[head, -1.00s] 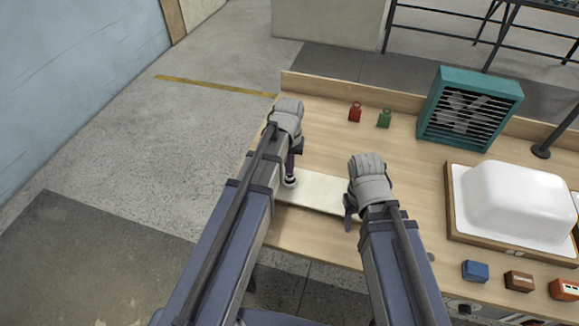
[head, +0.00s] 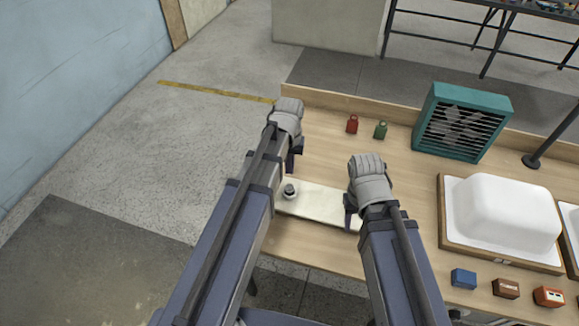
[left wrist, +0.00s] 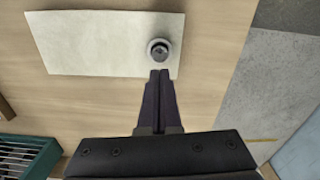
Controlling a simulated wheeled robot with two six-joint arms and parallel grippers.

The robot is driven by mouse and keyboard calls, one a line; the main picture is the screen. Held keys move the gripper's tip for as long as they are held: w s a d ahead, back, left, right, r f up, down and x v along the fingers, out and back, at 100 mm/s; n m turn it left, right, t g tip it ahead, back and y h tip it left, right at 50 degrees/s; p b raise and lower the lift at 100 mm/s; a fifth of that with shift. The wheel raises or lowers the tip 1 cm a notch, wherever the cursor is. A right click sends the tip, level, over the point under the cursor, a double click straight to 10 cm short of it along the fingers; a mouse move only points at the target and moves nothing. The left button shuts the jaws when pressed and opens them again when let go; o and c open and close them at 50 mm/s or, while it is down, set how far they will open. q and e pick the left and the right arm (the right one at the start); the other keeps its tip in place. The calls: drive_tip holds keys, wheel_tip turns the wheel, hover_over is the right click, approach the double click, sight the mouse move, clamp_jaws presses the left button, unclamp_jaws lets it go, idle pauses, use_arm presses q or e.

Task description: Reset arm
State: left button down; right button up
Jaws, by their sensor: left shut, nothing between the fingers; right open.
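Both my arms reach forward over a wooden table. My left gripper (head: 291,167) is shut and empty at the table's left end; its closed fingers (left wrist: 159,76) show clearly in the left wrist view. Just beyond the fingertips, a small round metal-and-dark piece (left wrist: 159,51) stands on a pale rectangular mat (left wrist: 95,42). The piece (head: 290,191) and the mat (head: 318,202) also show between my arms in the head view. My right gripper (head: 349,216) is open at the mat's right end, its fingers partly hidden by the wrist.
A white tub shell (head: 508,210) lies on a wood-framed board to the right. A teal fan box (head: 462,122) and small red (head: 352,124) and green (head: 380,130) weights stand at the back. Blue (head: 463,279), brown (head: 506,288) and orange (head: 549,297) boxes line the front.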

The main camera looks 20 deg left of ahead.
use_arm(q)
drive_tip(key=s+d+r+m+y, duration=0.1)
drive_tip(key=s+d+m, duration=0.4)
drive_tip(key=s+d, duration=0.5)
drive_tip(key=s, duration=0.4)
drive_tip(key=shift+s+d+r, duration=0.2)
drive_tip(key=shift+d+r, duration=0.05)
drive_tip(key=shift+r, duration=0.05)
use_arm(e)
drive_tip(key=shift+r, duration=0.75)
use_arm(q)
drive_tip(key=shift+d, duration=0.1)
use_arm(e)
drive_tip(key=shift+d, duration=0.1)
